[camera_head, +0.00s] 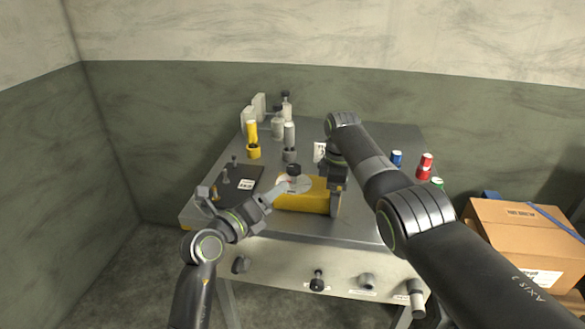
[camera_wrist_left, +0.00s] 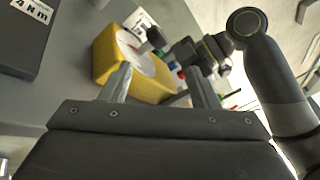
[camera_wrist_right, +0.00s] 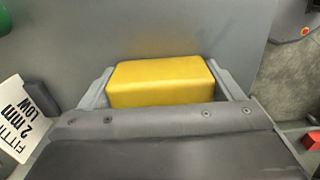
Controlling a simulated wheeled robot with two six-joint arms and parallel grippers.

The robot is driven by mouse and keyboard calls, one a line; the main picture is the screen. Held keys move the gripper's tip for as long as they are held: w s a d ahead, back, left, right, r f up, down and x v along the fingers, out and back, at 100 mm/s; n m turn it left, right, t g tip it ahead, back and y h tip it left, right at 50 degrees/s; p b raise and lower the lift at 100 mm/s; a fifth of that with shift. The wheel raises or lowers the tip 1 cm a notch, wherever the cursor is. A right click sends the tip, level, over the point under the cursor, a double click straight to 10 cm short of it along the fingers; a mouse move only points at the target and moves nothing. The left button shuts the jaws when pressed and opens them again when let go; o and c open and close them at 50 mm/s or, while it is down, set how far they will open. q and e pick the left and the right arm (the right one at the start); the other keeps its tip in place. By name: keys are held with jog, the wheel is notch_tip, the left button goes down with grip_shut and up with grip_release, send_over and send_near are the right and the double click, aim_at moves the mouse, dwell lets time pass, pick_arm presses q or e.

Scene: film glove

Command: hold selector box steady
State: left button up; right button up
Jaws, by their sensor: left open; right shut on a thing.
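The selector box (camera_head: 302,204) is a yellow block on the table with a pale dial (camera_head: 302,186) and a dark knob (camera_head: 294,170) on top. My right gripper (camera_head: 335,187) is shut on its right part. In the right wrist view the yellow box (camera_wrist_right: 160,84) fills the space between the fingers (camera_wrist_right: 163,85). My left gripper (camera_head: 279,194) is open at the box's left side, close to the knob. In the left wrist view the box (camera_wrist_left: 117,54), dial and knob (camera_wrist_left: 155,38) lie beyond the open, empty fingers (camera_wrist_left: 160,88).
A dark plate (camera_head: 232,181) with small posts lies left of the box. Yellow and grey holders with cylinders (camera_head: 252,137) stand behind. Blue and red capped canisters (camera_head: 425,164) stand at the right. A cardboard box (camera_head: 520,240) is right of the table.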

aim_at(288, 169)
pick_arm(q)
jog(key=n, duration=0.3)
jog(key=n+g+h, duration=0.1)
jog(key=shift+w+a+f+n, duration=0.15)
jog(key=shift+w+a+n, duration=0.05)
jog(key=shift+w+n, duration=0.2)
jog(key=n, duration=0.3)
jog(key=shift+w+a+g+h, duration=0.1)
jog(key=shift+a+g+h, duration=0.1)
jog(key=shift+g+h, duration=0.15)
jog(key=n, duration=0.3)
jog(key=shift+w+a+g+h, duration=0.15)
jog(key=shift+a+g+h, duration=0.1)
jog(key=shift+h, duration=0.1)
jog(key=n, duration=0.3)
jog(key=shift+w+a, duration=0.15)
jog(key=shift+a, duration=0.2)
jog(key=n, duration=0.2)
jog(key=n+h, duration=0.1)
jog(key=shift+w+a+r+g, duration=0.15)
jog(key=shift+a+r+g, duration=0.1)
jog(key=shift+a+g, duration=0.1)
jog(key=w+d+n, duration=0.4)
jog(key=w+d, duration=0.1)
jog(key=w+d+n+h, duration=0.1)
jog(key=w+d+n, duration=0.1)
jog(key=w, duration=0.1)
jog(key=shift+d+r+g, duration=0.35)
jog(key=shift+d+r, duration=0.05)
